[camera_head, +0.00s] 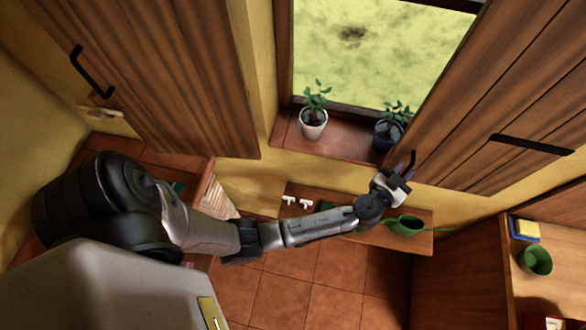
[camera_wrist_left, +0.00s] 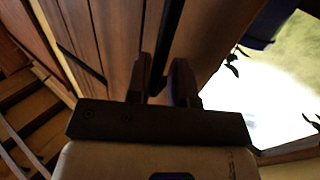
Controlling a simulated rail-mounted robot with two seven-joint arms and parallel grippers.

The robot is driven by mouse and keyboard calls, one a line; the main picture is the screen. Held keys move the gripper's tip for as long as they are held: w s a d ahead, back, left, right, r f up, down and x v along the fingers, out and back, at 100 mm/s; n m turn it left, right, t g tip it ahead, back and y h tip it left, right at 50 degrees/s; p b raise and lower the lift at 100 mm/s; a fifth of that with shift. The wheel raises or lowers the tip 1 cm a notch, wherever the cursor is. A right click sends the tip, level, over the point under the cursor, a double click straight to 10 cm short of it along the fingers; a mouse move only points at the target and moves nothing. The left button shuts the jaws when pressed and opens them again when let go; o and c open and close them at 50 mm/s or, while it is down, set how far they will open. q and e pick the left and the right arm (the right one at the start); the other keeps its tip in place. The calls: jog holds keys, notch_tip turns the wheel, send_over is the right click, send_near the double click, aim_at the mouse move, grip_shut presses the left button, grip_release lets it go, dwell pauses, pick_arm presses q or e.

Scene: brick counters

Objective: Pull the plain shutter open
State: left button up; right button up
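Two wooden shutters stand either side of a window. The left shutter (camera_head: 150,70) has a black bar handle (camera_head: 92,72). The right shutter (camera_head: 480,90) has a black strap (camera_head: 530,144) and a small dark handle (camera_head: 412,158) near its lower left edge. Both look like bare wood; I cannot tell which is the plain one. My left gripper (camera_head: 404,172) is at the right shutter's handle. In the left wrist view, a dark bar (camera_wrist_left: 170,35) lies between the fingers of that gripper (camera_wrist_left: 162,80); whether they press on it is unclear. My right gripper is out of view.
Potted plants in a white pot (camera_head: 313,124) and a blue pot (camera_head: 388,135) stand on the sill, the blue one close to the right shutter. A shelf below holds a green watering can (camera_head: 406,226). A green pot (camera_head: 535,260) stands at the right.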

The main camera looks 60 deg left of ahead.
pick_arm(q)
jog(key=b+v, duration=0.3)
jog(key=v, duration=1)
jog(key=s+a+r+m+g+h+p, duration=0.1)
jog(key=s+a+g+p, duration=0.3)
jog(key=s, duration=0.5)
jog(key=s+a+r+g+h+p, duration=0.1)
jog(key=s+a+g+p, duration=0.4)
jog(key=s, duration=0.4)
jog(key=shift+s+r+m+g+p, duration=0.2)
jog(key=shift+s+m+g+p, duration=0.15)
jog(key=shift+g+p, duration=0.65)
